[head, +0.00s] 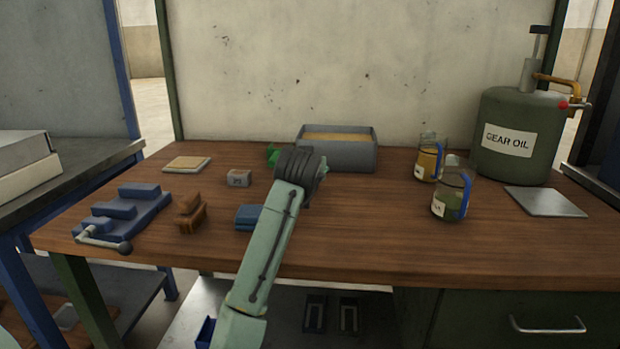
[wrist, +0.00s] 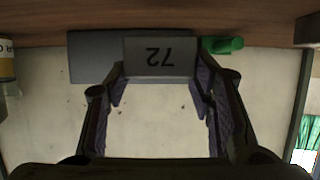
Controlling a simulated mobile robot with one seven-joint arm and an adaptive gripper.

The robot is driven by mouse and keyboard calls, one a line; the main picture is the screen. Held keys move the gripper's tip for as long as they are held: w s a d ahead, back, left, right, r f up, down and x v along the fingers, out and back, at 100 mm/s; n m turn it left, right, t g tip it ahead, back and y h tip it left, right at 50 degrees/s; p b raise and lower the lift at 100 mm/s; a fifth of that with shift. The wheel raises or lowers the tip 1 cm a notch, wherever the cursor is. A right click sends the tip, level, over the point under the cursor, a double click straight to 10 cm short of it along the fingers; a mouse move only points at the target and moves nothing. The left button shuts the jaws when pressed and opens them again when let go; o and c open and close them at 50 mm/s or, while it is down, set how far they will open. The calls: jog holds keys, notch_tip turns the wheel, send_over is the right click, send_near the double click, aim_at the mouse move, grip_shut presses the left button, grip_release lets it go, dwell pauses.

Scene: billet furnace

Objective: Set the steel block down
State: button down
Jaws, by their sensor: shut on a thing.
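In the wrist view, my gripper (wrist: 161,80) is shut on a grey steel block (wrist: 160,58) with the number 72, which appears upside down. The block sits between the two fingertips, in front of a grey box and close to the wooden bench top. I cannot tell whether it touches the bench. In the head view, my arm's wrist hides the gripper and the held block. Another small grey block (head: 239,178) with a marking stands on the wooden bench (head: 340,235), left of my arm.
Behind my wrist stands a grey open box (head: 345,153). A green object (head: 273,155) is beside it. Left are a blue vise (head: 125,212), brown piece (head: 190,212) and pale pad (head: 187,164). Right are two jars (head: 451,190), an oil can (head: 516,135) and a plate (head: 545,202).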

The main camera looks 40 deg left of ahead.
jog(key=shift+s+f, duration=0.1)
jog(key=shift+f, duration=1.45)
jog(key=shift+f, duration=0.1)
jog(key=c, duration=0.7)
grip_release()
jog(key=shift+f, duration=0.15)
